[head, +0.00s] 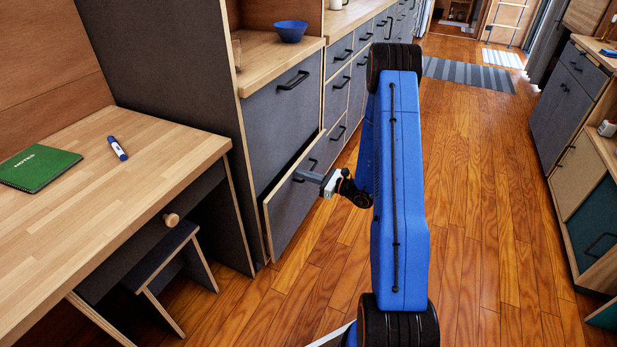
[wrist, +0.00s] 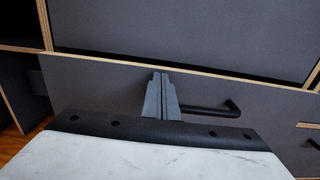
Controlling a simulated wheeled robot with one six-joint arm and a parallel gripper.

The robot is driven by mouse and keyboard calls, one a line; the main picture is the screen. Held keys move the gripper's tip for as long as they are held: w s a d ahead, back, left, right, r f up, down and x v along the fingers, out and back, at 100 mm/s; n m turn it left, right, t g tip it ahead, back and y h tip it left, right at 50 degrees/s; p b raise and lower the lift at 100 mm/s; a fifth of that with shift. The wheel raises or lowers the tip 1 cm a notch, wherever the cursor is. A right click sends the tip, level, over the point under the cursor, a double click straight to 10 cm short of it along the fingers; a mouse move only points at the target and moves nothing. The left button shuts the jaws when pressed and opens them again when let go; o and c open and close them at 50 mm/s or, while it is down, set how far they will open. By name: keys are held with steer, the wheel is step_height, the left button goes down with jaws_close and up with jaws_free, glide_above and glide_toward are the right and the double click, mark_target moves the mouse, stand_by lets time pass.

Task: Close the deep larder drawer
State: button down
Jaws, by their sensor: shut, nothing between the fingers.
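The deep larder drawer (head: 287,214) is the lower grey front with a pale wood edge, under the blue bowl's counter. It stands a little way out, with a dark gap along its top and left side. Its front also fills the middle of the wrist view (wrist: 95,88). Its black handle (wrist: 215,108) lies just right of my fingers. My gripper (head: 300,176) is shut and empty, with its fingertips at the drawer front near the top (wrist: 160,76). I cannot tell whether they touch it.
A closed upper drawer (head: 270,122) sits above. More cabinets (head: 580,110) line the right side. The wooden floor (head: 480,230) between is clear.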

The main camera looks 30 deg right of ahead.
mark_target(292, 170)
steer(key=shift+w+a, duration=0.1)
stand_by(0.3)
steer(key=x, duration=0.4)
steer(key=shift+a, duration=0.1)
steer(key=shift+w+r, duration=0.1)
steer(key=shift+w, duration=0.15)
